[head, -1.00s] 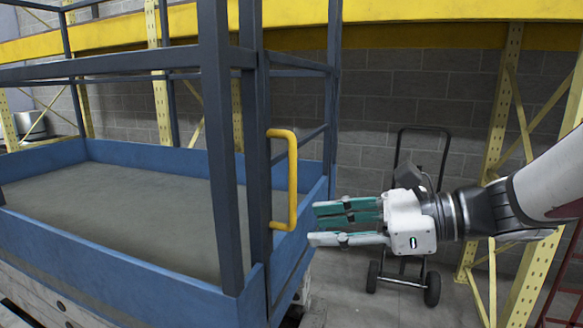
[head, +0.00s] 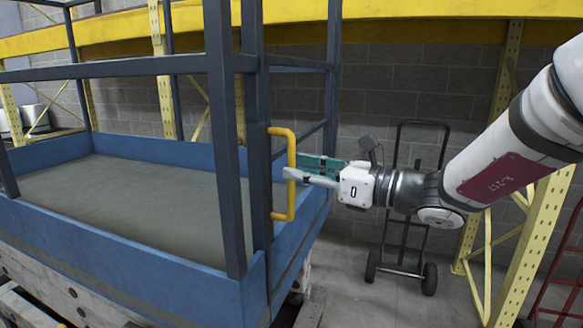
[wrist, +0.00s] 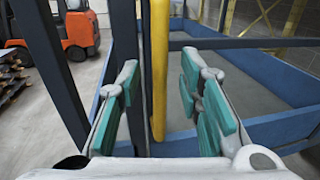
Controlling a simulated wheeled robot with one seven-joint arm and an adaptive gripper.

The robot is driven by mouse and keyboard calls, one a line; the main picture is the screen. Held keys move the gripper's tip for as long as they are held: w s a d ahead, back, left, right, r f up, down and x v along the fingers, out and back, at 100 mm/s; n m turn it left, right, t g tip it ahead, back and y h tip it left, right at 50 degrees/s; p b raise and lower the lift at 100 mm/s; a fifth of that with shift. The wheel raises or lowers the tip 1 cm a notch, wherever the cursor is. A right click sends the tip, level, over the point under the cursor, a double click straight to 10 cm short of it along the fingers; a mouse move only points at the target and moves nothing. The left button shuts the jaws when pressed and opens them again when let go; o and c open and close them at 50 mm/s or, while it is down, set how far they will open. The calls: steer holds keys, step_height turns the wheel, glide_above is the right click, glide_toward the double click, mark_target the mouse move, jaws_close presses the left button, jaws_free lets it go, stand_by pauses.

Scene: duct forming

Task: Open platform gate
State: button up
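The platform gate is the dark blue railing (head: 258,110) at the near right end of the blue lift platform (head: 120,258). It looks closed. A yellow vertical handle (head: 291,205) stands on it. My gripper (head: 296,172), with teal-padded fingers, is at the handle's upper middle, coming from the right. In the wrist view, my gripper (wrist: 160,100) is open, and the yellow handle (wrist: 159,70) stands upright between the two fingers, with a gap on each side. Whether the handle lies fully between the fingertips in depth is hard to tell.
A black hand truck (head: 403,262) stands behind my arm. Yellow rack posts (head: 495,130) and a grey block wall are behind it. The wrist view shows an orange forklift (wrist: 75,32) at the far left.

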steer(key=shift+x, duration=1.5)
jaws_close()
